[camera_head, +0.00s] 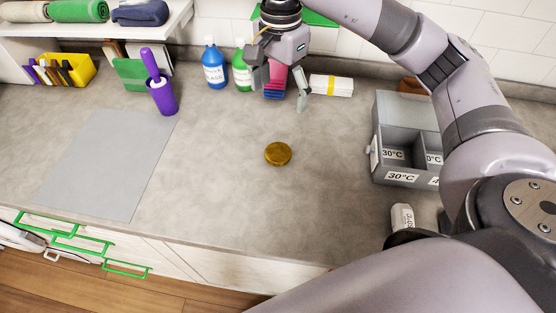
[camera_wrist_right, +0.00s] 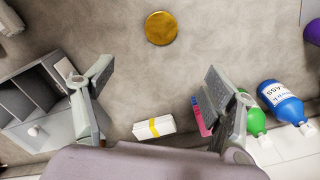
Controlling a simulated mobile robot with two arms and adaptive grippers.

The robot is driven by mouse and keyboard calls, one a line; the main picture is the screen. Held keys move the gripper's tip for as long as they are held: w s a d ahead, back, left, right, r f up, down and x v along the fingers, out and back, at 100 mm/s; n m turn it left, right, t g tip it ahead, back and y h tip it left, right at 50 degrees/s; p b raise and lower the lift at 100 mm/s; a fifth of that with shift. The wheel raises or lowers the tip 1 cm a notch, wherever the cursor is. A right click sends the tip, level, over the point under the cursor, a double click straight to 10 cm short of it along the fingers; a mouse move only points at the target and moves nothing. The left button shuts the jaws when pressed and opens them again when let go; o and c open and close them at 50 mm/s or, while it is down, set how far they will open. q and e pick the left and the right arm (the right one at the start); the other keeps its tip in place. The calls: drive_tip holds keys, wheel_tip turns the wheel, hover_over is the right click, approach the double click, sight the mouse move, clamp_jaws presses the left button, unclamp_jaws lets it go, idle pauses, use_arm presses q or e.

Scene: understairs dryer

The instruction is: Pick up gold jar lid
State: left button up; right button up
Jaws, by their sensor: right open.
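The gold jar lid (camera_head: 277,153) lies flat on the grey counter, in the middle of the head view. In the right wrist view the lid (camera_wrist_right: 161,28) shows near the top centre, beyond the fingertips. My right gripper (camera_head: 279,92) is open and empty, above the back of the counter. It is apart from the lid, farther back toward the wall. In the right wrist view its two fingers (camera_wrist_right: 162,82) are spread wide with bare counter between them. My left gripper is not in view.
A blue bottle (camera_head: 214,66) and a green bottle (camera_head: 242,72) stand left of the right gripper. A white bundle with a yellow band (camera_head: 331,86) lies to its right. A grey compartment box (camera_head: 404,177) stands at the right. The counter around the lid is clear.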

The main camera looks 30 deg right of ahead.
drive_tip(key=f, duration=0.2)
drive_tip(key=p, duration=0.2)
hover_over(280, 150)
wheel_tip(280, 150, down, 11)
drive_tip(key=shift+s+r, duration=0.1)
wheel_tip(280, 150, down, 4)
drive_tip(key=shift+f+p, duration=0.1)
drive_tip(key=shift+p, duration=1.05)
drive_tip(key=shift+f, duration=0.55)
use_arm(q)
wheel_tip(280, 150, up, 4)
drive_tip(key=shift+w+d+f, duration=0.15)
use_arm(e)
drive_tip(key=shift+c, duration=0.5)
drive_tip(key=c, duration=0.7)
